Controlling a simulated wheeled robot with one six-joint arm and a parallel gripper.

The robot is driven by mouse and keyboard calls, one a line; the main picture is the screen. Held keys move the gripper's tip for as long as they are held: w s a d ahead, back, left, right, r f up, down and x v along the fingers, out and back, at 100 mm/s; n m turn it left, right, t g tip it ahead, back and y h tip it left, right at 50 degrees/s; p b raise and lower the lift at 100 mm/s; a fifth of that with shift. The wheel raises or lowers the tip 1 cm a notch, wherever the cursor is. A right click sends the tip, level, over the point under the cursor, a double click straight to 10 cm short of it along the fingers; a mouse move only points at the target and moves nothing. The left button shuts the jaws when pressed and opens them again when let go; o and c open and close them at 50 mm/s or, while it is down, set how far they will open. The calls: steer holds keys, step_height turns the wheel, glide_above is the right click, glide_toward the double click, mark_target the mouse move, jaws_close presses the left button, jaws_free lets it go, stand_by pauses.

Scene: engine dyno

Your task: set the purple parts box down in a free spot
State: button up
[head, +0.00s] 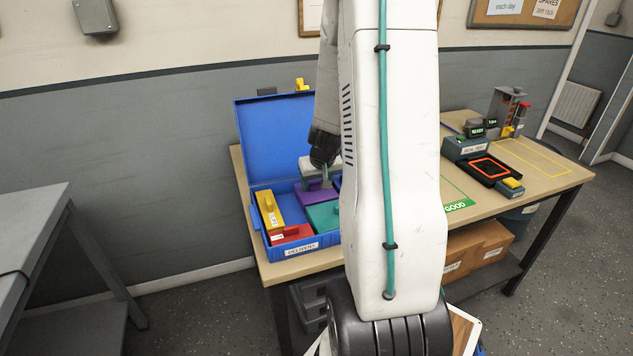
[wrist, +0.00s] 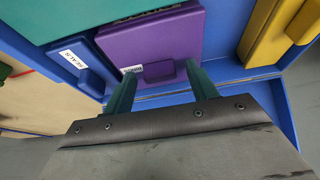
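The purple parts box (head: 314,194) is inside the blue delivery case (head: 292,248), between the yellow box and the teal box. My gripper (head: 320,178) is right above it, pointing down. In the wrist view, the purple box (wrist: 150,38) fills the top middle, with its raised handle and a small label facing me. The two green fingers of my gripper (wrist: 160,76) stand apart on either side of the handle, with gaps showing, so it looks open. Whether the box rests fully on the case floor is hidden.
The case also holds a yellow box (head: 270,212), a red box (head: 291,235) and a teal box (head: 323,216). A blue box labelled SEALS (wrist: 90,62) sits beside the purple one. The bench (head: 470,226) carries a green GOOD zone (head: 459,206) and test equipment. My arm hides the bench middle.

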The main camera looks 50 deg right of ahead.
steer(key=shift+r, duration=0.1)
steer(key=v, duration=1.2)
steer(key=s+a+r+n+y, duration=0.15)
steer(key=a+r, duration=0.25)
steer(key=a, duration=0.6)
steer(key=a+r+n+y, duration=0.1)
steer(key=a+r+n, duration=0.15)
steer(key=a, duration=0.65)
steer(key=s+a+r+n+g, duration=0.2)
steer(key=s+a+r, duration=0.2)
steer(key=s+a, duration=0.9)
steer(key=shift+s+g, duration=0.4)
steer(key=shift+s, duration=0.1)
steer(key=shift+a, duration=0.1)
